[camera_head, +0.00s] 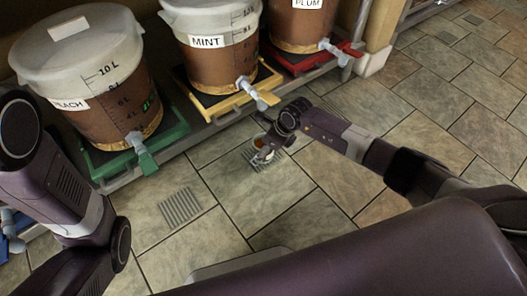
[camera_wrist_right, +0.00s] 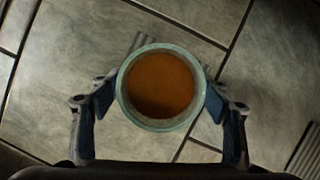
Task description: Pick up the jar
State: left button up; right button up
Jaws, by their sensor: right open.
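The jar (camera_wrist_right: 161,88) is round, with a pale glass rim and orange-brown contents, and I see it from above in the right wrist view. In the head view only a small orange part of the jar (camera_head: 260,141) shows, mostly hidden by my right gripper (camera_head: 265,152). My right gripper is open, with one blue-padded finger on each side of the jar, close to its wall. I cannot tell whether the pads touch it. My left arm is at the left of the head view, but its gripper is out of view.
Brown buckets labelled PEACH (camera_head: 105,75), MINT (camera_head: 212,45) and PLUM (camera_head: 303,22) stand on green (camera_head: 170,137), yellow (camera_head: 222,106) and red (camera_head: 300,66) trays along a low shelf. Their taps stick out. A floor grate (camera_head: 180,207) lies in the tiled floor, which is mostly clear.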

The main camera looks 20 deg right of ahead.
jog(key=c, duration=1.7)
jog(key=shift+r, duration=0.1)
jog(key=shift+c, duration=0.2)
